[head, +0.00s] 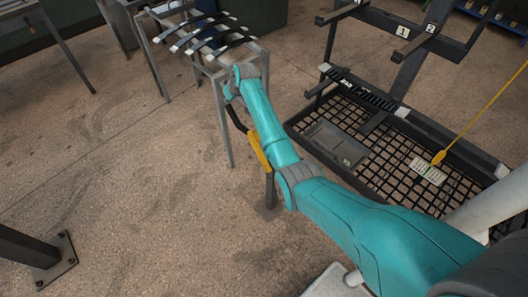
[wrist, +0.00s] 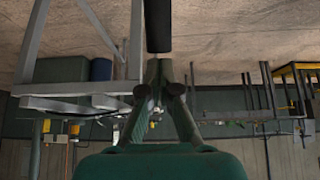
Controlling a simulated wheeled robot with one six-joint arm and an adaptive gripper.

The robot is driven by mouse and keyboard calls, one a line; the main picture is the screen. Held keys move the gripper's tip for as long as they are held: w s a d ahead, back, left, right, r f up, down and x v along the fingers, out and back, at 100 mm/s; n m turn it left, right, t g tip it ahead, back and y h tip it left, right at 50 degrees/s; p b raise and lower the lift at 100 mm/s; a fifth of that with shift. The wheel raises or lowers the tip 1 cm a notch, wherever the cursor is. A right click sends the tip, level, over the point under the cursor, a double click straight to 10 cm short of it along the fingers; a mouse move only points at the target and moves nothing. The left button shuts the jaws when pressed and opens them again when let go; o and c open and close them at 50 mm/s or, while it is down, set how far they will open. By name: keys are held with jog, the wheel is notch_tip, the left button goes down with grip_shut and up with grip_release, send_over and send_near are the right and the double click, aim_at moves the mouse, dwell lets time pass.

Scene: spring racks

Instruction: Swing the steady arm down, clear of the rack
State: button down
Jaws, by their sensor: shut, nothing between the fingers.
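A dark, curved bar with a yellow section (head: 258,151), which looks like the steady arm, slants down beside my teal arm in the head view. It passes close to a grey upright post, and my arm hides part of it. In the wrist view my gripper (wrist: 158,65) has its fingertips together with nothing between them. A black rounded bar (wrist: 158,25) stands straight beyond the fingertips; I cannot tell whether they touch. In the head view my gripper is hidden or too small to make out near the wrist. The rack (head: 205,40) bears several dark curved strips with pale ends.
A black frame with numbered arms (head: 400,30) and a mesh base (head: 385,160) stands to the right. A grey tray (head: 337,143) and a pale block (head: 428,171) sit on the mesh.

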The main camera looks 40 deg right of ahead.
jog(key=shift+w, duration=0.6)
jog(key=shift+s+d, duration=0.1)
jog(key=shift+s, duration=2.9)
jog(key=s+a+f+t+h, duration=0.1)
jog(key=s+a+f, duration=0.5)
jog(key=s+f, duration=0.3)
jog(key=s+a+f+t, duration=0.2)
jog(key=s+a+f, duration=0.45)
jog(key=s, duration=0.55)
jog(key=s+a+f+m, duration=0.1)
jog(key=s+a, duration=0.3)
jog(key=s, duration=0.7)
jog(key=s+a+r+t, duration=0.15)
jog(key=s+r, duration=0.25)
jog(key=s, duration=0.5)
jog(key=s+a+r+t, duration=0.1)
jog(key=s+a+r, duration=0.3)
jog(key=s, duration=0.6)
jog(key=s+r+t, duration=0.1)
jog(key=s+r, duration=0.4)
jog(key=r, duration=0.3)
jog(key=s+r+t, duration=0.1)
jog(key=s+r, duration=0.5)
jog(key=r, duration=0.3)
jog(key=shift+s+a+n+y, duration=0.15)
jog(key=shift+a+n+y, duration=0.15)
jog(key=shift+a+y, duration=0.15)
